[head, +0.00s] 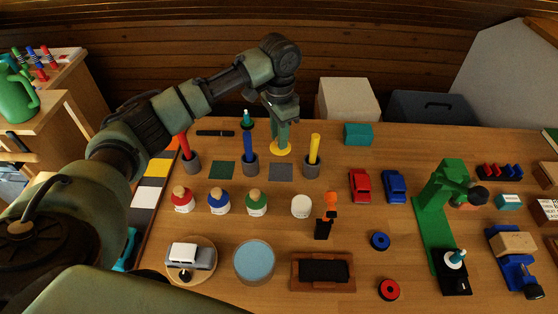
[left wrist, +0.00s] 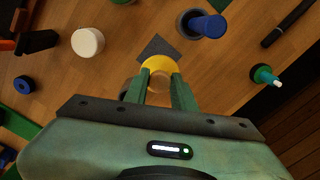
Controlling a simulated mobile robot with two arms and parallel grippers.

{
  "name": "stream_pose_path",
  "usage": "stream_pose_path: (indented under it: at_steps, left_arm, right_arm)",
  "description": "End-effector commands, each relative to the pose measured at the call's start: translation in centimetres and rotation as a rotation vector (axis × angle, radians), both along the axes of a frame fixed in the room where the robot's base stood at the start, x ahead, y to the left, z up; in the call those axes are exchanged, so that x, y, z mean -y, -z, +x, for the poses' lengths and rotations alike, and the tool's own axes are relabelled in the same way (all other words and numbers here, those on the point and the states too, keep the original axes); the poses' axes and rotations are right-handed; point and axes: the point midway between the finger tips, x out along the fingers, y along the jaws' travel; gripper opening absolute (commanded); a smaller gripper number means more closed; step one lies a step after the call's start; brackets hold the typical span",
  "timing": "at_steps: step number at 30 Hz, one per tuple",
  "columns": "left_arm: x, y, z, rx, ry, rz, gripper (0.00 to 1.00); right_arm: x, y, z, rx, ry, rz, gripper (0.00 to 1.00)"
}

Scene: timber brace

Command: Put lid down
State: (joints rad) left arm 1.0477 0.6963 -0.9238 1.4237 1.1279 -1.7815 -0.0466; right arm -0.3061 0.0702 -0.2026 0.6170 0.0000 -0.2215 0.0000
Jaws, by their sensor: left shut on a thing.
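My left gripper (head: 281,134) is shut on a yellow lid (head: 280,150) by its knob. In the left wrist view the lid (left wrist: 157,64) shows as a yellow disc, with the pale round knob between the green fingers (left wrist: 160,92). The lid is behind the dark grey square (head: 280,172) in the head view; its height over the table is hard to tell. A white jar without a lid (head: 301,206) stands nearer the front and also shows in the left wrist view (left wrist: 88,42). My right gripper is not in view.
Jars with red (head: 182,199), blue (head: 219,202) and green (head: 256,202) lids stand in a row left of the white jar. Cups holding a blue stick (head: 250,164) and a yellow stick (head: 312,166) flank the grey square. A teal block (head: 357,134) lies to the right.

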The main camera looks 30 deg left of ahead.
Motion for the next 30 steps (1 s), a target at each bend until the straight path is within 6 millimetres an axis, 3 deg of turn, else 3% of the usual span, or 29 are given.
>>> stream_pose_path:
  at_steps: [3,11,18,22,30]
  left_arm:
    - [0.0,2.6,-0.1,-0.003,0.0,-0.001,0.0]
    - [0.1,5.1,0.0,-0.001,0.002,0.001,0.0]
    - [0.1,9.1,-0.1,-0.002,0.001,0.0,0.0]
    - [0.0,10.2,0.0,0.0,0.001,0.0,0.0]
    - [0.1,10.2,0.0,0.001,0.002,-0.001,0.0]
  right_arm:
    - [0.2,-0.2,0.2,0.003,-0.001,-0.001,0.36]
    - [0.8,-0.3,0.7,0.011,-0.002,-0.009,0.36]
    - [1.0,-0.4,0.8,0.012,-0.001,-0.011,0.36]
    - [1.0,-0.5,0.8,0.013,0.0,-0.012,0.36]
    - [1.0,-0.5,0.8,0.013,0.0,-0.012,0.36]
